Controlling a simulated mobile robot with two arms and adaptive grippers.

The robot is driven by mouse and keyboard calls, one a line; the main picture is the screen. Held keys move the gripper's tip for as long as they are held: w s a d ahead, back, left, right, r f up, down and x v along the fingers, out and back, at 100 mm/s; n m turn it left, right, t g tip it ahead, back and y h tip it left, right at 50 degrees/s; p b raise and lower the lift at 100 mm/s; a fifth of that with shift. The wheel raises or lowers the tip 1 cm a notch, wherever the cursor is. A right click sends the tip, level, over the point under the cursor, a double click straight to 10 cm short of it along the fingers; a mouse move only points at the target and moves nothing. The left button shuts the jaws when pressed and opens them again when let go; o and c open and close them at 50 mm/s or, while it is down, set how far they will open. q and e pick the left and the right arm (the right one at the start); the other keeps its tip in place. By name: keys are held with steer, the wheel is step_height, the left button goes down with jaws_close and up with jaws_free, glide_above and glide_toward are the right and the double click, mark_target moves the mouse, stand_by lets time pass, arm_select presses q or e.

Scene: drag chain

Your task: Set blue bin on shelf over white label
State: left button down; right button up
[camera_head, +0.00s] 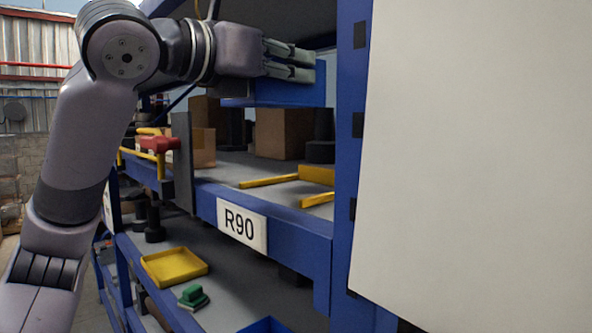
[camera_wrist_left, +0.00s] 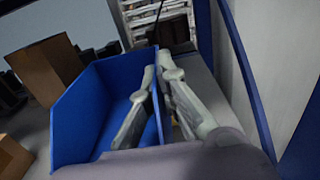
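The blue bin (camera_head: 290,95) is held in the air above the middle shelf (camera_head: 228,167), near the blue upright post. My left gripper (camera_head: 308,65) is shut on one wall of the bin. In the left wrist view the fingers (camera_wrist_left: 158,75) lie on both sides of that wall, and the bin (camera_wrist_left: 75,120) looks empty. The white label (camera_head: 242,223) reads R90 and sits on the front beam of the middle shelf, below the bin and to its left. My right gripper is not in view.
Yellow dividers (camera_head: 318,176) lie on the middle shelf. Cardboard boxes (camera_head: 285,133) stand behind. A red-topped yellow piece (camera_head: 158,144) is at the left. A yellow tray (camera_head: 174,266) is on the lower shelf. A large pale panel (camera_head: 475,150) fills the right.

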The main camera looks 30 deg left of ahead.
mark_target(299, 103)
arm_select(q)
steer(key=f, duration=0.3)
steer(key=w+f, duration=0.1)
steer(key=f, duration=0.1)
steer(key=shift+f, duration=0.2)
step_height(299, 103, down, 4)
steer(key=shift+s+r, duration=0.1)
steer(key=shift+r, duration=0.05)
steer(key=shift+f, duration=0.3)
step_height(299, 103, down, 4)
steer(key=shift+d+r+b, duration=0.1)
steer(key=shift+r+b, duration=0.15)
steer(key=shift+b, duration=0.1)
steer(key=shift+f, duration=0.2)
steer(key=shift+s, duration=0.1)
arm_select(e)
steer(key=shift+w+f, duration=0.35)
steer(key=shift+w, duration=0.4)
arm_select(q)
steer(key=c, duration=2.3)
jaws_free()
steer(key=shift+f, duration=0.1)
